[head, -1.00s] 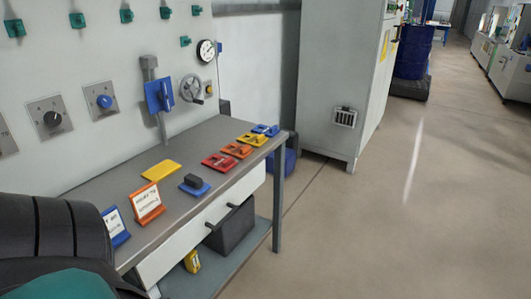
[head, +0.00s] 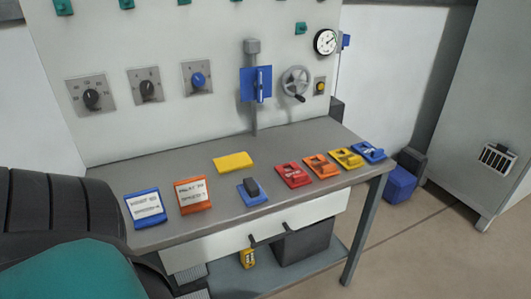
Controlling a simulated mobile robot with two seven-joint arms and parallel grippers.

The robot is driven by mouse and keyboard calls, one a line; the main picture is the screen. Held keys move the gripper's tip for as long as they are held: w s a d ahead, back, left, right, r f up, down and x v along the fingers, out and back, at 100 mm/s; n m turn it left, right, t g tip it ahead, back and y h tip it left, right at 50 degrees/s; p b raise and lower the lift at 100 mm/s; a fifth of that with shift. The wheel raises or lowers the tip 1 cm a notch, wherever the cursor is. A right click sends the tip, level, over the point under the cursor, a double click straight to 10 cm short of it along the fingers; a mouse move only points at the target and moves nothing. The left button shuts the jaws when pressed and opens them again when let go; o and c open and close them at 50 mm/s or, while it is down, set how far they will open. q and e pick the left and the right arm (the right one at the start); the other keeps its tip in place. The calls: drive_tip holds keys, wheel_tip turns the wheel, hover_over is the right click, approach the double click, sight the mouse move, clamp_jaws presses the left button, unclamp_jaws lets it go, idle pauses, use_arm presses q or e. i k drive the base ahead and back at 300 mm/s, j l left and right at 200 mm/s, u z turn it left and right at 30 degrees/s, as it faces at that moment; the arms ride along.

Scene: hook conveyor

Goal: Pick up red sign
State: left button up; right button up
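The red sign (head: 294,175) lies flat on the grey workbench (head: 210,227) in the head view, right of the middle of the top. It is a small red plate with a raised part and a dark opening. An orange plate (head: 321,166) lies close to its right. A blue block with a dark top (head: 252,192) lies to its left. A dark ribbed arm part of mine fills the lower left. Neither gripper's fingers can be seen.
Yellow (head: 346,158) and blue (head: 368,152) plates lie at the bench's right end. A yellow plate (head: 233,162), an orange sign (head: 192,194) and a blue sign (head: 145,208) lie on the left. The wall panel (head: 215,45) stands behind. Floor is open at lower right.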

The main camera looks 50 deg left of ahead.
sight(296, 178)
drive_tip(key=i+u, duration=0.15)
drive_tip(key=u, duration=0.3)
drive_tip(key=i+l+u, duration=0.1)
drive_tip(key=u, duration=0.35)
drive_tip(key=i+l+u, duration=0.2)
drive_tip(key=u, duration=0.25)
